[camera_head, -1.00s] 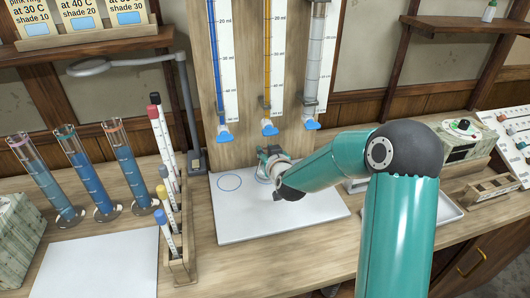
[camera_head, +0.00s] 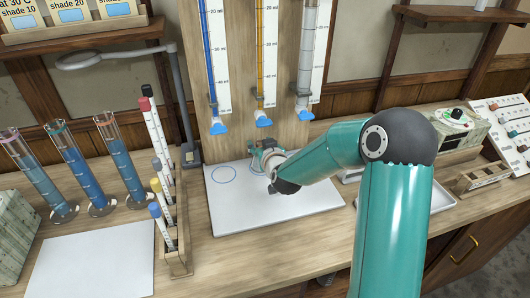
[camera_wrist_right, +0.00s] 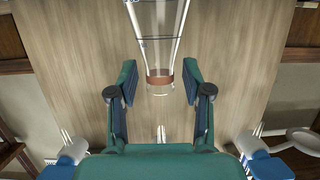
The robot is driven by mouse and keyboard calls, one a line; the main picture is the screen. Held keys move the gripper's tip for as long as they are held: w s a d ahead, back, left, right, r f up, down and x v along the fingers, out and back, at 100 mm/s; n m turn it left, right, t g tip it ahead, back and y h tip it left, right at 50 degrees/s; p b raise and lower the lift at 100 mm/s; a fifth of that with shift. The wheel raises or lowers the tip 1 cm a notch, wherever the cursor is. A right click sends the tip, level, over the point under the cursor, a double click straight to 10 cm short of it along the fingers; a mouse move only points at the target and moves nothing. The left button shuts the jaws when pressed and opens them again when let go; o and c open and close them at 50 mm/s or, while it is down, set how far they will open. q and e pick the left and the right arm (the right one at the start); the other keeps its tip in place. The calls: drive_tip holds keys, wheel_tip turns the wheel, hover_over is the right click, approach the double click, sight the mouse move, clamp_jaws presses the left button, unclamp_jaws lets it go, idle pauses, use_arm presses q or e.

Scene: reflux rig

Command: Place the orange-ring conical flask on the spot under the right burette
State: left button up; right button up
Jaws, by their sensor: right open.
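The orange-ring conical flask (camera_wrist_right: 158,38) shows in the right wrist view, clear glass with dark marks and a brownish-orange ring on its neck. My right gripper (camera_wrist_right: 159,76) is open, its fingers on either side of the neck with visible gaps. The right burette (camera_head: 306,60) has a blue tap above the board. The spot under it is hidden behind my right arm. My left gripper is out of view.
A blue-liquid burette (camera_head: 209,60) and an orange-liquid burette (camera_head: 261,50) hang left of the right one. A left circle (camera_head: 223,174) on the board is empty.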

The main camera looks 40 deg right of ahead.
drive_tip(key=b+v, duration=0.1)
drive_tip(key=v, duration=1)
drive_tip(key=shift+s, duration=0.2)
drive_tip(key=shift+a, duration=0.1)
